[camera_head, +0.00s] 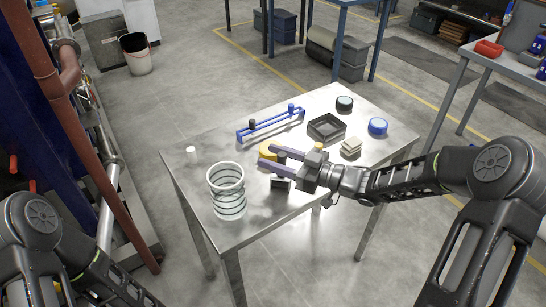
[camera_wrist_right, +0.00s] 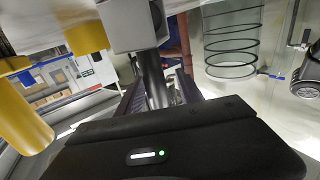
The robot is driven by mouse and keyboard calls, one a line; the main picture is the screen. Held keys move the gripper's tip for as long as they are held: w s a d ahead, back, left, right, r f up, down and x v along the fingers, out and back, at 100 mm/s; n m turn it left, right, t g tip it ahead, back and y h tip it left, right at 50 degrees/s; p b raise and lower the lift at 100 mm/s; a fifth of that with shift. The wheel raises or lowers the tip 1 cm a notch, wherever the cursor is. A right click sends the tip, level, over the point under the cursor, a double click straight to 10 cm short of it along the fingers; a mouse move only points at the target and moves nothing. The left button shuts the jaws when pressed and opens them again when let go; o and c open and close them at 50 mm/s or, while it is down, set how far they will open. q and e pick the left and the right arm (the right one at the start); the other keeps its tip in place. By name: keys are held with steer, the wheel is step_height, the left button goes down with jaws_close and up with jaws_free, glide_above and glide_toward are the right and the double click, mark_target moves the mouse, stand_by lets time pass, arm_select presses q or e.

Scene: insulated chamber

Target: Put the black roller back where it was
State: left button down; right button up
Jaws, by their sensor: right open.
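My right gripper (camera_head: 268,157) is open over the near part of the metal table, its two fingers pointing left. A small dark block with a grey top (camera_head: 280,184) sits just below the fingers. In the right wrist view a black cylinder (camera_wrist_right: 154,78) shows between my fingers, beside a grey square block (camera_wrist_right: 134,24); it looks like the black roller. I cannot tell whether it touches the fingers. Another short black round piece (camera_head: 344,103) lies at the table's far side. My left arm shows at the bottom left, but its gripper is out of view.
The metal table (camera_head: 225,138) bears a ringed glass cylinder (camera_head: 228,192), a blue rack (camera_head: 270,124), a black tray (camera_head: 326,128), a blue round piece (camera_head: 377,126), beige blocks (camera_head: 350,147) and a white cylinder (camera_head: 192,155). Yellow cylinders (camera_wrist_right: 22,110) stand close to the right wrist camera.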

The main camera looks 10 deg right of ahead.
steer(key=b+v, duration=0.1)
steer(key=v, duration=1)
steer(key=shift+s+d, duration=0.2)
steer(key=shift+s, duration=0.05)
